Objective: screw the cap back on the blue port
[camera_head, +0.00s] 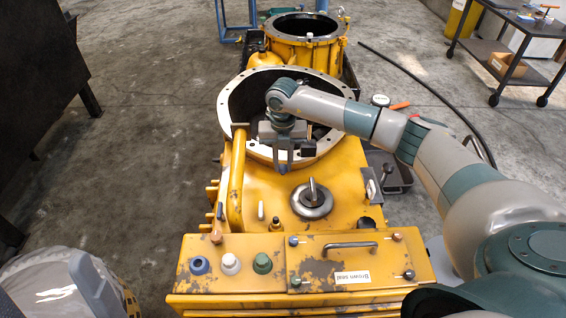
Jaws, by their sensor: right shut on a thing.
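The blue port (199,265) is at the left of the front panel on the yellow transmission housing (340,190), in a row with a white fitting (230,264) and a green one (262,263). My right gripper (284,166) points down over the near rim of the large round opening, behind and to the right of the blue port and well apart from it. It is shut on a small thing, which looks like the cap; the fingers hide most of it. My left gripper is out of view.
A grey round fitting with an upright handle (312,198) stands on the housing between my right gripper and the front panel. A bar handle (349,246) and a "Brown seal" label (352,277) are on the panel's right. A second yellow housing (305,45) stands behind.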

